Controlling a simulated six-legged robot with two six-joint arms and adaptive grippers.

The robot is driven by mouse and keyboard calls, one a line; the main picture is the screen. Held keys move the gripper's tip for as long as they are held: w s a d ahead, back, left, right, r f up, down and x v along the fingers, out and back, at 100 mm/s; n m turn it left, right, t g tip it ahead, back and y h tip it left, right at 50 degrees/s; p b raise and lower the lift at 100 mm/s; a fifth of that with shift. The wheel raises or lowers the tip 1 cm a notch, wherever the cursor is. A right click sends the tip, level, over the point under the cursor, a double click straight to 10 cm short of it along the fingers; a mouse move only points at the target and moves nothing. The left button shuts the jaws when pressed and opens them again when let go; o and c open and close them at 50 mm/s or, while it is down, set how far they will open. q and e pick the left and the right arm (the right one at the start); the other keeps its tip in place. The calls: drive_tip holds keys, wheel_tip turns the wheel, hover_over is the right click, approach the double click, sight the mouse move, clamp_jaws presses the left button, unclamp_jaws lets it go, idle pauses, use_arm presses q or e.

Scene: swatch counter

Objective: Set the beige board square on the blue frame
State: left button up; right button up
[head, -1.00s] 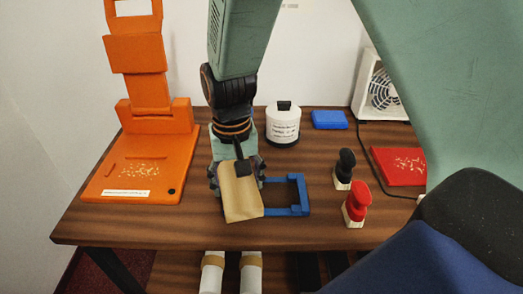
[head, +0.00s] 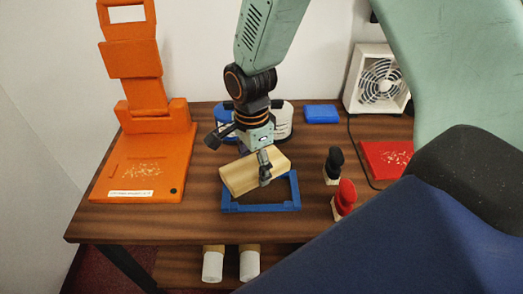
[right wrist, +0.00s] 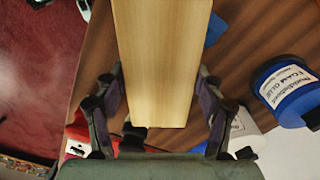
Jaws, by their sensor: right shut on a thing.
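The beige board (head: 240,177) is held by my right gripper (head: 265,172) over the blue frame (head: 262,208) on the wooden table. The board is turned at an angle to the frame and covers much of its back and left parts; whether it touches the frame I cannot tell. The frame's front bar and right side show. In the right wrist view the board (right wrist: 163,60) runs lengthwise between the two fingers of the gripper (right wrist: 160,95), and a small blue piece (right wrist: 215,28) shows beside it. My left gripper is not in view.
An orange stand (head: 140,165) fills the table's left. Behind my gripper are a white jar (head: 284,120) and a blue jar (head: 226,118). Black (head: 334,163) and red (head: 345,195) stamps stand right of the frame.

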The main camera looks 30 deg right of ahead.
sight(260, 192)
drive_tip(key=m, duration=0.1)
drive_tip(key=m+p, duration=0.1)
drive_tip(key=shift+d+r+m, duration=0.25)
drive_tip(key=shift+r+m, duration=0.05)
drive_tip(key=shift+r, duration=0.1)
drive_tip(key=shift+w+d+m+p, duration=0.2)
drive_tip(key=shift+m+p, duration=0.45)
drive_tip(key=shift+m, duration=0.35)
drive_tip(key=shift+d+m, duration=0.2)
drive_tip(key=shift+m, duration=0.2)
drive_tip(key=shift+s+d+m, duration=0.1)
drive_tip(key=shift+d+m, duration=0.2)
drive_tip(key=shift+a+f, duration=0.1)
drive_tip(key=shift+f, duration=0.1)
drive_tip(key=shift+a+f+b, duration=0.15)
drive_tip(key=shift+f+b, duration=0.3)
drive_tip(key=shift+d+f+b, duration=0.2)
drive_tip(key=shift+f+b, duration=0.8)
drive_tip(key=shift+f, duration=0.15)
wheel_tip(260, 192, down, 2)
drive_tip(key=shift+a+b, duration=0.1)
drive_tip(key=shift+b, duration=0.9)
drive_tip(key=shift+f+b, duration=0.4)
drive_tip(key=shift+f, duration=0.8)
drive_tip(key=shift+r, duration=0.1)
